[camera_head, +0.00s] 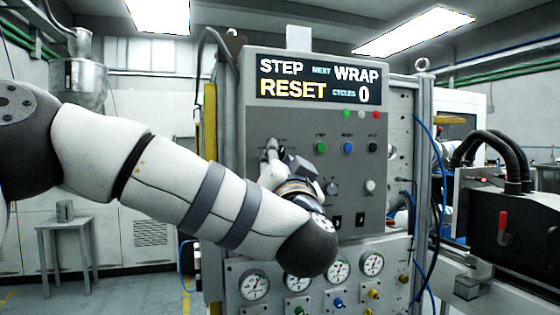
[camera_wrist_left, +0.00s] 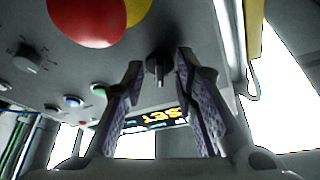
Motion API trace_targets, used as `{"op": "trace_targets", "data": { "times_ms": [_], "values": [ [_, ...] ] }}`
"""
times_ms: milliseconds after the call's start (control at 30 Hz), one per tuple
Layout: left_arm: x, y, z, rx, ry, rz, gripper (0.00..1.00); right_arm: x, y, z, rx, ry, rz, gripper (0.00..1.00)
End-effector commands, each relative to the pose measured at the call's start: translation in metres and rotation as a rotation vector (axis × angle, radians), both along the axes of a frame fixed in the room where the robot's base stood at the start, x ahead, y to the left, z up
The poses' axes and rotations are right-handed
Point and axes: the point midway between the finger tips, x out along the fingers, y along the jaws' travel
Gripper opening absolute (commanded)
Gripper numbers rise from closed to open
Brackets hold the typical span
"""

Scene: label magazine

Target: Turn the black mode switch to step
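The black mode switch (camera_wrist_left: 158,69) is on the grey control panel (camera_head: 258,125), its handle between my left gripper's fingers in the left wrist view. My left gripper (camera_wrist_left: 159,75) is open, with one finger on each side of the switch and what looks like a small gap to each. In the head view my left gripper (camera_head: 271,152) is against the upper left of the panel and hides most of the switch, so its pointer setting cannot be read there. My right gripper is in neither view.
The display (camera_head: 318,82) reads STEP, NEXT WRAP, RESET, CYCLES 0. A red mushroom button (camera_wrist_left: 88,20) on a yellow base is close to the fingers. A grey knob (camera_wrist_left: 28,60) and green (camera_head: 321,148), blue and black buttons are on the panel. Gauges (camera_head: 338,268) are below.

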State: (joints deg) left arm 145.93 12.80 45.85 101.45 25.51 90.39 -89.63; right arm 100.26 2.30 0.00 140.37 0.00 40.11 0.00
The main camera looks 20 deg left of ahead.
Motion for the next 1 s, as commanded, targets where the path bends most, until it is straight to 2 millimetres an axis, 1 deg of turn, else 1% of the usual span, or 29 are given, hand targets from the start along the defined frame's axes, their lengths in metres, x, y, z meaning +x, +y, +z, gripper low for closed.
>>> {"op": "trace_targets", "data": {
  "times_ms": [33,67,100,133,333,500,733,800,833,867,1000],
  "values": [
    [-0.0001,-0.0002,0.0000,0.000,0.000,0.000,0.22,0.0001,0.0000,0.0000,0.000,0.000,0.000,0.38],
    [-0.0002,-0.0002,-0.0001,0.000,0.000,0.000,0.15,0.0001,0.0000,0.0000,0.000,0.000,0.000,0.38],
    [-0.0002,-0.0002,-0.0001,0.000,0.000,0.000,0.06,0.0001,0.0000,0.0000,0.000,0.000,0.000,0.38],
    [-0.0003,-0.0003,-0.0001,0.000,0.000,0.000,0.00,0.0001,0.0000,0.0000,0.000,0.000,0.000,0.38],
    [-0.0004,-0.0006,-0.0002,-0.003,-0.002,0.000,0.00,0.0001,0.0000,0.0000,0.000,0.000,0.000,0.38],
    [0.0002,-0.0019,-0.0007,-0.074,-0.050,0.000,0.00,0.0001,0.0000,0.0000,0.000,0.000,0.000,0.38],
    [0.0002,-0.0013,-0.0009,-0.082,-0.054,0.000,0.00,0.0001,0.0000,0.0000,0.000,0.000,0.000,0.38],
    [0.0002,-0.0013,-0.0009,-0.081,-0.054,0.000,0.18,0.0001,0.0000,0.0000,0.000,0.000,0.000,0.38],
    [0.0003,-0.0013,-0.0009,-0.081,-0.054,0.000,0.25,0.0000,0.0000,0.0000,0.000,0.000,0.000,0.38],
    [0.0003,-0.0013,-0.0009,-0.081,-0.054,0.000,0.27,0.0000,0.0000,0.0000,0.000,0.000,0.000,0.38],
    [0.0003,-0.0012,-0.0008,-0.081,-0.054,0.000,0.27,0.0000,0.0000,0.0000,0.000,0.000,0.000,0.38]
  ]
}}
